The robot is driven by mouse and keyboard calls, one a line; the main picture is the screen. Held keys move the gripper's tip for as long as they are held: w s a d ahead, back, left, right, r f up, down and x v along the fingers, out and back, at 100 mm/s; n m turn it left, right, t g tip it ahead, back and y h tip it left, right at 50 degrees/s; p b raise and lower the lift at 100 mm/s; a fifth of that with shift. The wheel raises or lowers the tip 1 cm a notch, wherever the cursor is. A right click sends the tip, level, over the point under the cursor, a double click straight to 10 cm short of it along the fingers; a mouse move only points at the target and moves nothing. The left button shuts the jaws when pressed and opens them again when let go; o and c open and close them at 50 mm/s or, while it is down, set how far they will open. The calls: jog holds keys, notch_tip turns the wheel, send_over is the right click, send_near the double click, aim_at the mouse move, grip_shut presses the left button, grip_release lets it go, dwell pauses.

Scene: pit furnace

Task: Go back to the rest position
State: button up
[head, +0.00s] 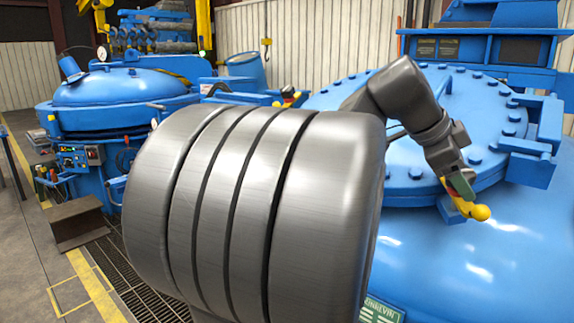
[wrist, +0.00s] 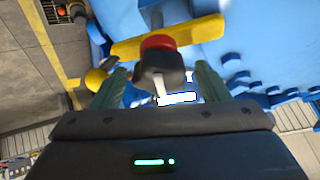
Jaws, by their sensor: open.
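My gripper (wrist: 160,68) is open, with its two green fingers apart. In the wrist view, a yellow lever (wrist: 196,31) with a red hub (wrist: 157,42) lies just beyond the fingertips. A dark block below the hub shows between the fingers; I cannot tell whether anything touches. A yellow ball knob (wrist: 95,78) is beside the left finger. In the head view, my gripper (head: 461,184) points down at the side of the large blue furnace vessel (head: 430,235), close to the yellow knob (head: 480,212). My own grey arm hides much of the middle.
A second blue vessel with a domed lid (head: 120,87) stands at the left, with a control box (head: 80,156) on its front. A brown steel beam (head: 76,222) lies on the floor by a grating (head: 140,275). A yellow hook (head: 266,45) hangs at the back.

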jog(key=m+p, duration=0.1)
jog(key=m+g+p, duration=0.1)
jog(key=m+g+y+p, duration=0.1)
jog(key=m, duration=0.1)
jog(key=shift+r, duration=0.3)
jog(key=m+g+y+p, duration=0.1)
jog(key=m+p, duration=0.2)
jog(key=shift+m+p, duration=0.3)
jog(key=shift+w+a, duration=0.1)
jog(key=shift+w, duration=0.05)
jog(key=shift+v, duration=1.05)
jog(key=shift+b, duration=0.35)
